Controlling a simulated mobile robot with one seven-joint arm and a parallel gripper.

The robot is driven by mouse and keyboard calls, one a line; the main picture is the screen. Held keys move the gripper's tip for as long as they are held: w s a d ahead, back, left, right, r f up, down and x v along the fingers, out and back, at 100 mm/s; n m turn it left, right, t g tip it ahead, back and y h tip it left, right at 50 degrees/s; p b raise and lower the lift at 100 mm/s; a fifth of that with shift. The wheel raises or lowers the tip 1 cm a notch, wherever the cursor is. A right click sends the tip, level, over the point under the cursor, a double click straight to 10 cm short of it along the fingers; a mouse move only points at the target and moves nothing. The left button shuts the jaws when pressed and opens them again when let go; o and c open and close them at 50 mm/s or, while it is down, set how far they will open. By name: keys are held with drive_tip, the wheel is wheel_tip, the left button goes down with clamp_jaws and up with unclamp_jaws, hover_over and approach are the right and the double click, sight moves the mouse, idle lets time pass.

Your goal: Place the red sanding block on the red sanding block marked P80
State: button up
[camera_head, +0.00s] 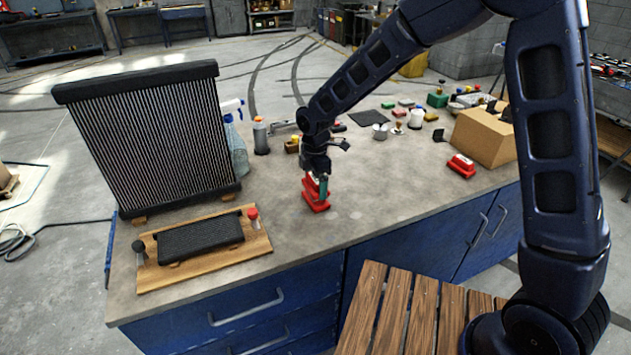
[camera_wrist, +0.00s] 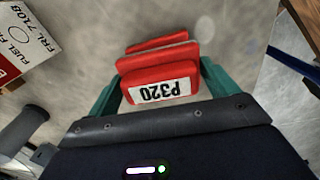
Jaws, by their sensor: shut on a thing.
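My gripper (camera_head: 318,186) is shut on a red sanding block (camera_wrist: 160,80) over the worktop. In the wrist view its white label reads P320, upside down, and the block sits between the teal fingers. In the head view a red block (camera_head: 317,206) shows directly under the gripper, with more red just above it, so the held block appears to be on or just above another one. The wrist view shows another red edge (camera_wrist: 156,42) behind the held block. I cannot tell whether they touch, and no P80 label is readable. Another red block (camera_head: 461,166) lies apart to the right.
A cardboard box (camera_head: 485,138) stands right of the gripper. A spray bottle (camera_head: 235,145), a tall finned radiator (camera_head: 150,140) and a wooden board (camera_head: 205,250) are to the left. Cups, bottles and small blocks lie behind. The worktop (camera_head: 370,195) right of the gripper is clear.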

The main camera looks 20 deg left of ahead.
drive_tip(key=shift+f, duration=0.1)
drive_tip(key=o, duration=0.9)
wheel_tip(320, 180, up, 12)
drive_tip(key=shift+d, duration=0.1)
drive_tip(key=w+d+r+m+t, duration=0.1)
drive_tip(key=w+d+r+m, duration=0.25)
drive_tip(key=d, duration=0.55)
drive_tip(key=w+d+r+m, duration=0.2)
drive_tip(key=d+r+m, duration=0.2)
drive_tip(key=d, duration=0.6)
drive_tip(key=w+d+r+m+t, duration=0.1)
drive_tip(key=w+d+r+m, duration=0.25)
drive_tip(key=d, duration=0.55)
drive_tip(key=s+d+m+t, duration=0.1)
drive_tip(key=s+d+m, duration=0.3)
drive_tip(key=d, duration=0.5)
drive_tip(key=s+d+m, duration=0.4)
drive_tip(key=d+m, duration=0.2)
drive_tip(key=d, duration=0.3)
drive_tip(key=s+d+r+m+t, duration=0.1)
drive_tip(key=s+d+m, duration=0.3)
drive_tip(key=d, duration=0.5)
drive_tip(key=shift+s+m+t, duration=0.3)
drive_tip(key=shift+s+m, duration=0.1)
drive_tip(key=shift+m, duration=0.6)
